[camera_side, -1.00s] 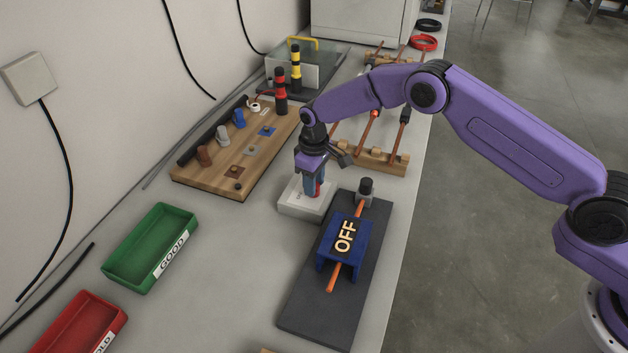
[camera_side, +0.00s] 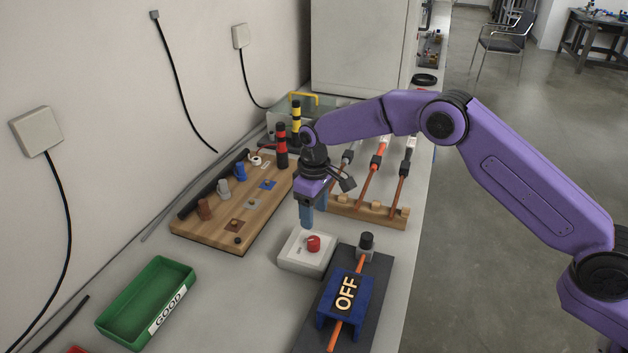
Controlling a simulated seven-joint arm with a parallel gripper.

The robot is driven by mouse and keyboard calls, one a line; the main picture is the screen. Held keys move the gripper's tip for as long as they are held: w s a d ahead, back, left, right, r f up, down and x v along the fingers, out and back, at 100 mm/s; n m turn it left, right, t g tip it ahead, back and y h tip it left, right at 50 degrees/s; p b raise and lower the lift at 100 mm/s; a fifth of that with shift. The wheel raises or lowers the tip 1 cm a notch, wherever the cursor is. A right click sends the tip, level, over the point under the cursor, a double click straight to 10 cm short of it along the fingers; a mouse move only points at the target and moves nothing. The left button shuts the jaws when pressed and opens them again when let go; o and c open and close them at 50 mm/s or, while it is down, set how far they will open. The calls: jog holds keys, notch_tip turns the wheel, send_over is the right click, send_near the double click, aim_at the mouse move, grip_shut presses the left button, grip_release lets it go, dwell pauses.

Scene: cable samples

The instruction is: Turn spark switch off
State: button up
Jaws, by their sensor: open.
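The spark switch is a white box (camera_side: 300,258) with a red knob (camera_side: 313,243) on its top, standing on the bench. My gripper (camera_side: 307,222) is open, pointing down above the back left part of the box, behind and left of the knob and apart from it. The knob is fully in view.
A wooden rack (camera_side: 375,214) with cable samples stands behind right. A green tray marked "GOOD" (camera_side: 118,318) is at front left. Bare bench lies between.

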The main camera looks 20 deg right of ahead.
notch_tip(320, 180, up, 9)
dwell(0.3)
dwell(0.5)
jog(key=s+d+r+n, duration=0.1)
jog(key=s+d+r, duration=0.15)
jog(key=s, duration=0.45)
jog(key=s+d+r+n, duration=0.1)
jog(key=s+r, duration=0.2)
jog(key=s, duration=0.4)
jog(key=s+d+r+n, duration=0.1)
jog(key=s+d+r, duration=0.1)
jog(key=s, duration=0.6)
jog(key=s+d+f+n, duration=0.1)
jog(key=s+d, duration=0.7)
jog(key=s, duration=0.2)
jog(key=s+d+f+n, duration=0.1)
jog(key=s+d, duration=0.7)
jog(key=s, duration=0.2)
jog(key=shift+s+f, duration=0.15)
jog(key=shift+f, duration=0.1)
